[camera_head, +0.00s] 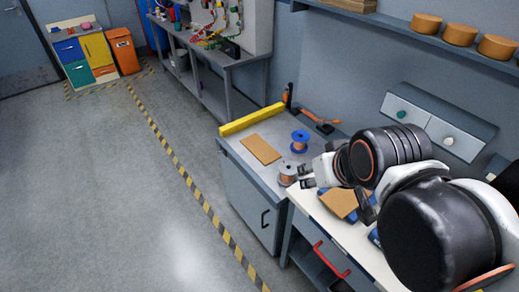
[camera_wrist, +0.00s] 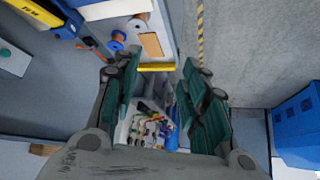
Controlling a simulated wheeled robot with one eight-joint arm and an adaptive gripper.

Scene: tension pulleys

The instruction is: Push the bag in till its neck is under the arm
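My gripper (camera_head: 306,177) is over the workbench, beside a grey spool wound with copper-coloured material (camera_head: 288,173) in the head view. In the wrist view its two green-padded fingers (camera_wrist: 160,100) stand well apart. Only distant background shows between them, so it is open and empty. I cannot make out a bag in either view. I cannot tell which part in view is the arm that the task names. My own arm covers much of the right side of the bench in the head view.
A blue spool (camera_head: 300,141), a brown board (camera_head: 260,149) and a yellow bar (camera_head: 252,118) are on the grey bench. The floor to the left is clear.

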